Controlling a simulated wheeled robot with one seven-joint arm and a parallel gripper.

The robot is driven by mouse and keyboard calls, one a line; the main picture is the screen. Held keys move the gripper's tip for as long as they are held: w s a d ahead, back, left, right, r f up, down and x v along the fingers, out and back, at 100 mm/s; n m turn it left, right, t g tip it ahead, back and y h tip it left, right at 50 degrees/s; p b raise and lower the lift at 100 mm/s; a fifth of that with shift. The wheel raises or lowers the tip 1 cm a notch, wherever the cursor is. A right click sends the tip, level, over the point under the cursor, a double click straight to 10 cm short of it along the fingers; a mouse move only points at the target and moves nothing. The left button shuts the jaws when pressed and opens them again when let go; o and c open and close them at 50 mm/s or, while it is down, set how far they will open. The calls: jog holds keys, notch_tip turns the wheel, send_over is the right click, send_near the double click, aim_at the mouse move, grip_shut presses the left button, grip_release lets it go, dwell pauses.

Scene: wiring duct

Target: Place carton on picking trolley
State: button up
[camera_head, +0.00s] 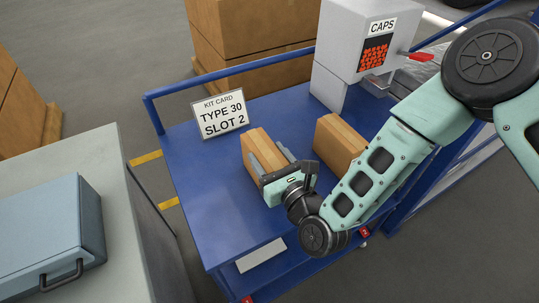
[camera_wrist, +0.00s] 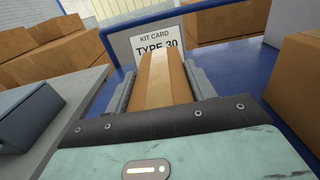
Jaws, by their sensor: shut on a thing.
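A small brown carton (camera_head: 261,150) with a lighter tape strip is on or just above the blue trolley top (camera_head: 200,190), in front of the kit card; I cannot tell whether it touches the top. My gripper (camera_head: 271,164) is shut on this carton, with one finger on each side. In the wrist view the carton (camera_wrist: 162,80) stands between the two grey fingers, its lower part hidden by the gripper body. The trolley's blue surface (camera_wrist: 118,96) shows beside it.
A second brown carton (camera_head: 338,143) stands right of my gripper. The kit card (camera_head: 221,114) reads TYPE 30, SLOT 2. A grey CAPS dispenser (camera_head: 365,50) stands at the back right. A blue-grey case (camera_head: 50,235) lies on the left counter. The trolley's left front is clear.

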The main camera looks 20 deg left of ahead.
jog(key=shift+f, duration=0.15)
jog(key=o, duration=1.4)
jog(key=shift+o, duration=0.2)
jog(key=b+v, duration=0.4)
jog(key=v, duration=0.8)
jog(key=shift+b, duration=0.3)
